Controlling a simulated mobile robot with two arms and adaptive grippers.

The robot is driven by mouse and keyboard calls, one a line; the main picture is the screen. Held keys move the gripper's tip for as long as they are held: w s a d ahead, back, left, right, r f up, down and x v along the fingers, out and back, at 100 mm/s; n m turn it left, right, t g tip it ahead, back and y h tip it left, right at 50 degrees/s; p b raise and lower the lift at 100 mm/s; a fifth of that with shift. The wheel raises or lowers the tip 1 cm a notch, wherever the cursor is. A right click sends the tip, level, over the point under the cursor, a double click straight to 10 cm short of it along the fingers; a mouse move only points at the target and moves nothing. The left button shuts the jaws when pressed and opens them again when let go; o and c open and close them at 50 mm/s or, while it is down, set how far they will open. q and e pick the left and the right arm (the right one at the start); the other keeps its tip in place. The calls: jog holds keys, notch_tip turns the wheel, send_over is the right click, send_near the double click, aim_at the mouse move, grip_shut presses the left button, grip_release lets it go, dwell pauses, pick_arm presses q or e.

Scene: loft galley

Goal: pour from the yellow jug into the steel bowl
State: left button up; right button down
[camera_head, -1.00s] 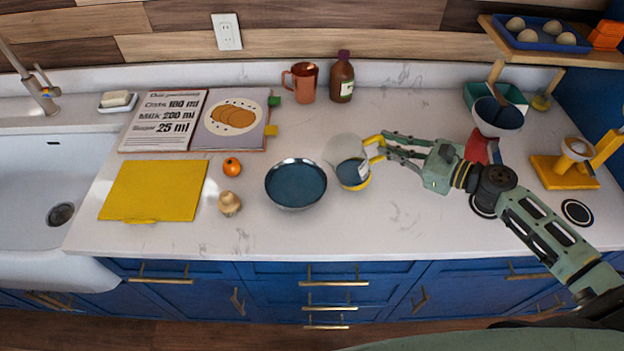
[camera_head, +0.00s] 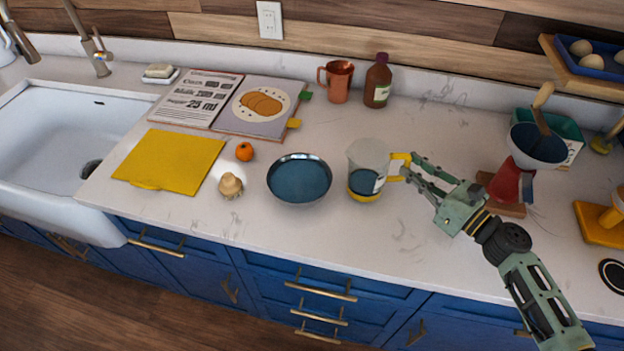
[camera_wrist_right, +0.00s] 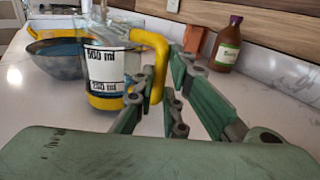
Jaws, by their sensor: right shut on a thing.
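The yellow jug (camera_head: 367,170) has clear walls, a yellow base and handle, and dark blue contents in its lower part. It looks upright, just right of the steel bowl (camera_head: 300,200), with a small gap between them. Whether its base touches the counter I cannot tell. My right gripper (camera_head: 408,168) is shut on the jug's handle. In the right wrist view the jug (camera_wrist_right: 104,72) shows printed ml marks, and the gripper fingers (camera_wrist_right: 163,90) are at the handle. The bowl's inside looks dark blue; whether that is liquid I cannot tell. My left gripper is out of view.
A mushroom-like item (camera_head: 230,186), an orange fruit (camera_head: 244,151) and a yellow board (camera_head: 170,160) lie left of the bowl. A copper mug (camera_head: 338,82) and brown bottle (camera_head: 377,82) stand behind. The counter in front of the jug is clear.

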jog(key=shift+r, duration=0.15)
notch_tip(320, 180, up, 6)
jog(key=p, duration=0.5)
jog(key=shift+p, duration=0.3)
jog(key=shift+f, duration=0.2)
